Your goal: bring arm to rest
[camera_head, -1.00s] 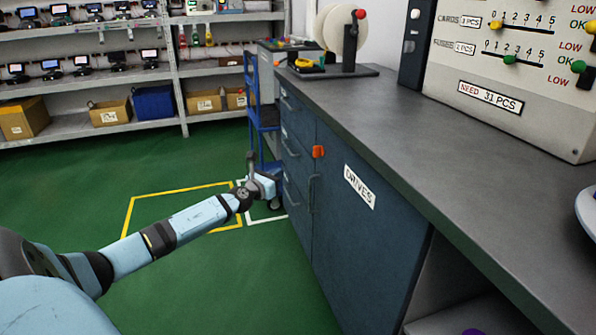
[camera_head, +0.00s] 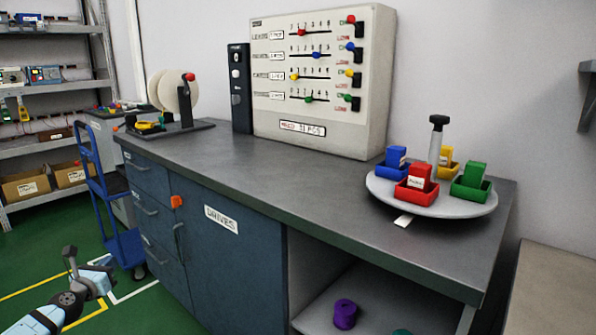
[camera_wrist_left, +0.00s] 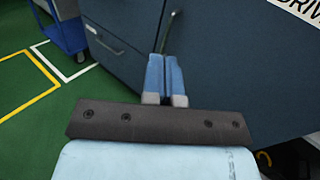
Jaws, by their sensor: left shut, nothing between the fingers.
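My left gripper (camera_head: 103,277) is at the lower left of the head view, in front of the dark blue cabinet (camera_head: 232,262) and apart from it as far as I can tell. In the left wrist view its two blue fingers (camera_wrist_left: 164,98) lie side by side, shut and empty. Behind them in that view are the cabinet front and a dark drawer or door handle (camera_wrist_left: 168,32). My left forearm comes in from the lower left corner of the head view. My right gripper is not in view.
A turntable (camera_head: 432,208) with coloured bins stands on the grey counter (camera_head: 270,165), near a slider panel (camera_head: 322,80). A purple spool (camera_head: 345,314) sits on the open lower shelf. A blue cart (camera_head: 125,245) stands left of the cabinet. Green floor is open at left.

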